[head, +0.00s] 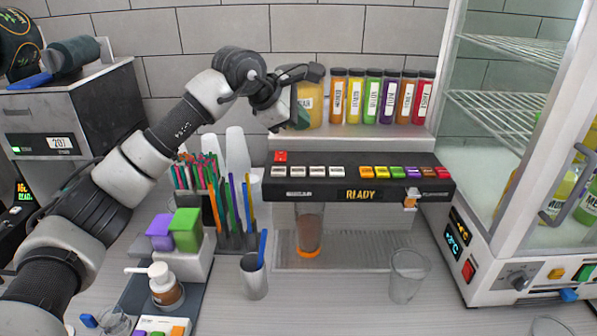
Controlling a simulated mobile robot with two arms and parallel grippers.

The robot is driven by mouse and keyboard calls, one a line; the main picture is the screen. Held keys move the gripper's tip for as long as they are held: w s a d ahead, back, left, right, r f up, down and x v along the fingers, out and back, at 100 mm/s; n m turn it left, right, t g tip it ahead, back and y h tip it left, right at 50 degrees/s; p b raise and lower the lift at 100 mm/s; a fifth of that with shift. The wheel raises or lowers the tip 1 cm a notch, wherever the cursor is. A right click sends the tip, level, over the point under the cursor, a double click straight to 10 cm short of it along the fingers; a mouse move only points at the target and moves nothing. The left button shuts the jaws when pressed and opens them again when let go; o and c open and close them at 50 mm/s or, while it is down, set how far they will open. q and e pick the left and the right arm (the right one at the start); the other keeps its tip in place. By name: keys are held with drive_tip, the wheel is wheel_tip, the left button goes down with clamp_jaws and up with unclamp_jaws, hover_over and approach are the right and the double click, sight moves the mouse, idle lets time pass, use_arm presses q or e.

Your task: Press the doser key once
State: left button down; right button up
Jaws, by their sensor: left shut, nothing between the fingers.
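The doser (358,195) is a long black bar with a lit READY display. A red key (281,157) sits at its upper left, above a row of several white keys (317,171). Several coloured keys (397,172) line its right half. My left gripper (297,118) is shut and empty, pointing down above the left end of the doser, apart from the keys as far as I can tell. It partly covers a yellow jar behind it. My right gripper is not in view.
A tall cup (309,228) with an orange ring stands under the doser. An empty clear cup (408,275) stands to the right. Several flavour bottles (372,98) line the shelf behind. A straw holder (237,240) is left, a glass cabinet (510,130) right.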

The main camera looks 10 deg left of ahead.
sight(299, 171)
use_arm(q)
wheel_tip(299, 171, down, 2)
drive_tip(key=shift+s+f+b, duration=0.15)
drive_tip(key=shift+b, duration=0.5)
wheel_tip(299, 171, down, 5)
drive_tip(key=b, duration=0.3)
drive_tip(key=shift+f, duration=0.15)
drive_tip(key=shift+f+b, duration=0.1)
drive_tip(key=shift+b, duration=0.25)
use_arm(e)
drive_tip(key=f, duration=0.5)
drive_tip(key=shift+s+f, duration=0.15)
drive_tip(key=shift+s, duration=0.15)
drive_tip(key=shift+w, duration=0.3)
use_arm(q)
drive_tip(key=shift+f+b, duration=0.35)
drive_tip(key=shift+f, duration=0.05)
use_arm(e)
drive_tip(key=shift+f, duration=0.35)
